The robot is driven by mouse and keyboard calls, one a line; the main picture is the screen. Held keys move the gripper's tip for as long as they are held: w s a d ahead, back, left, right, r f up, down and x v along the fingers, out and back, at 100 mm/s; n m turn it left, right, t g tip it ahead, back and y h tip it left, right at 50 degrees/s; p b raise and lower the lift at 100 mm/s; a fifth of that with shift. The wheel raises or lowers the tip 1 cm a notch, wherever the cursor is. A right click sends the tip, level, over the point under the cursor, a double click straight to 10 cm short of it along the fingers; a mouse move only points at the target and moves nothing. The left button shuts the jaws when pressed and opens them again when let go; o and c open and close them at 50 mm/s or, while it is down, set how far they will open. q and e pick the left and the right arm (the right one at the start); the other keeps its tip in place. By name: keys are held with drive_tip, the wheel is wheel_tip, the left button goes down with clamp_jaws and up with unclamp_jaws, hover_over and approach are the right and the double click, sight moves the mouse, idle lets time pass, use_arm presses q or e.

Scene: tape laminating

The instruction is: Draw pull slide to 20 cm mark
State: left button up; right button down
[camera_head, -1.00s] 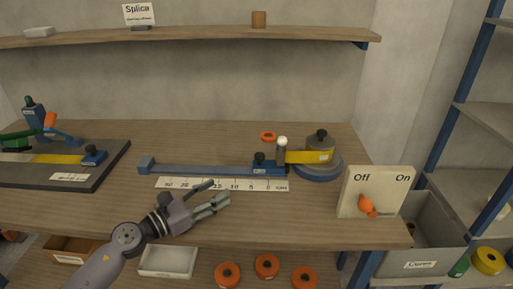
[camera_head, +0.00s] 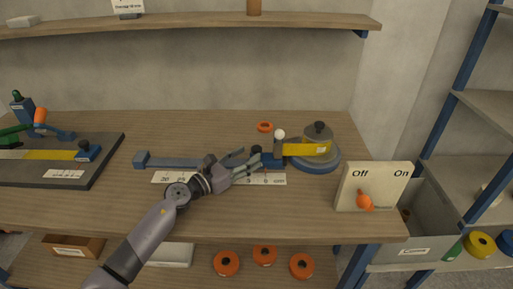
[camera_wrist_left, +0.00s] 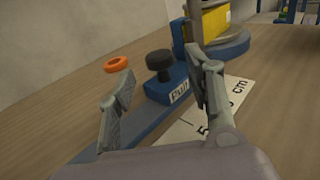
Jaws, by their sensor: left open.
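The pull slide is a small blue block (camera_wrist_left: 172,88) with a black knob (camera_wrist_left: 159,62), on a long blue rail (camera_head: 180,162). It sits at the rail's right end, close to the zero end of the white cm scale (camera_head: 272,179). Yellow tape (camera_head: 308,149) runs from there to the round dispenser (camera_head: 318,161). My left gripper (camera_head: 248,163) is open, just left of the slide. In the left wrist view the knob stands ahead, between the open fingers (camera_wrist_left: 160,92), with nothing held. My right gripper is not in view.
An Off/On switch box (camera_head: 374,187) with an orange lever stands at the table's right front. A dark board (camera_head: 105,157) with another tape fixture lies at left. An orange ring (camera_head: 265,127) lies behind the rail. The table's left front is clear.

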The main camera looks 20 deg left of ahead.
sight(257, 150)
use_arm(q)
drive_tip(key=x, duration=0.5)
clamp_jaws()
idle(0.6)
idle(0.3)
